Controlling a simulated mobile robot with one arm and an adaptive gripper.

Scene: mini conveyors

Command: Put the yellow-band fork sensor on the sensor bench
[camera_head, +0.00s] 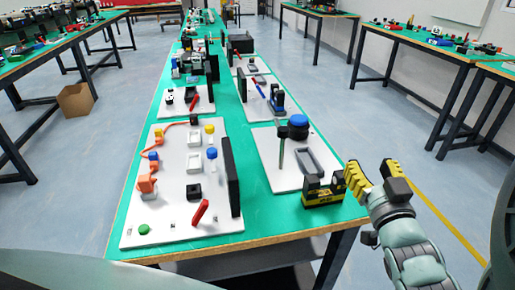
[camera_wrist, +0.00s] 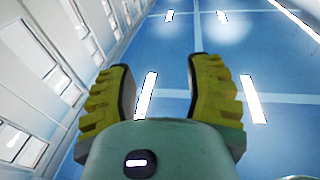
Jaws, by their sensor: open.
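A black fork-shaped block with two upright prongs and a yellow band (camera_head: 322,197) stands at the front right corner of the green table; it looks like the yellow-band fork sensor. My gripper (camera_head: 368,173) is just right of it, past the table's right edge, with yellow ridged fingers apart and nothing between them. In the wrist view my gripper (camera_wrist: 160,75) is open and empty, facing ceiling or wall panels and blue surfaces. I cannot tell for certain which part is the sensor bench; a white board (camera_head: 270,150) with a green post, a blue-topped part and a grey tray lies behind the block.
A left white board (camera_head: 165,218) carries an orange arm, coloured buttons and a red part. A black upright panel (camera_head: 231,178) stands at its right edge. More parts fill the table behind. Other tables (camera_head: 420,40) stand to the right, across open floor (camera_head: 320,85).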

